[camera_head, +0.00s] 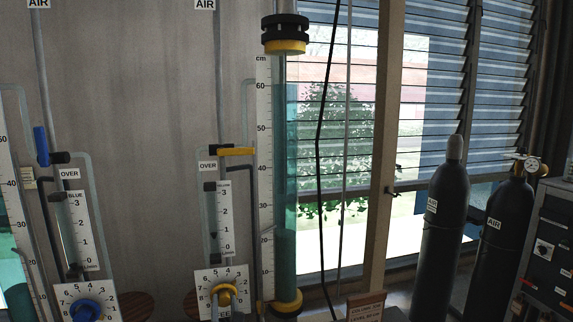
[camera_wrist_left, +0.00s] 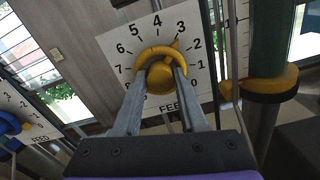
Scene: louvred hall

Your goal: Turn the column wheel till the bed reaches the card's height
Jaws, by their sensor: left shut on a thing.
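The yellow wheel (camera_head: 226,292) is on the FEED dial plate (camera_head: 203,277) at the foot of the column. In the left wrist view the wheel (camera_wrist_left: 160,56) has its pointer toward about 3. My left gripper (camera_wrist_left: 160,82) is shut on it, one finger on each side; it shows small at the bottom of the head view (camera_head: 223,301). The clear column (camera_head: 285,165) holds teal liquid and has a cm scale (camera_head: 264,150) beside it. The card (camera_head: 366,306) is cut off and hard to read. My right gripper is not in view.
A second dial with a blue wheel (camera_head: 86,311) sits at the left. A yellow lever (camera_head: 236,152) is above the yellow wheel. Two dark AIR cylinders (camera_head: 447,235) stand at the right, beside a control box (camera_head: 549,240). A black cable (camera_head: 320,170) hangs right of the column.

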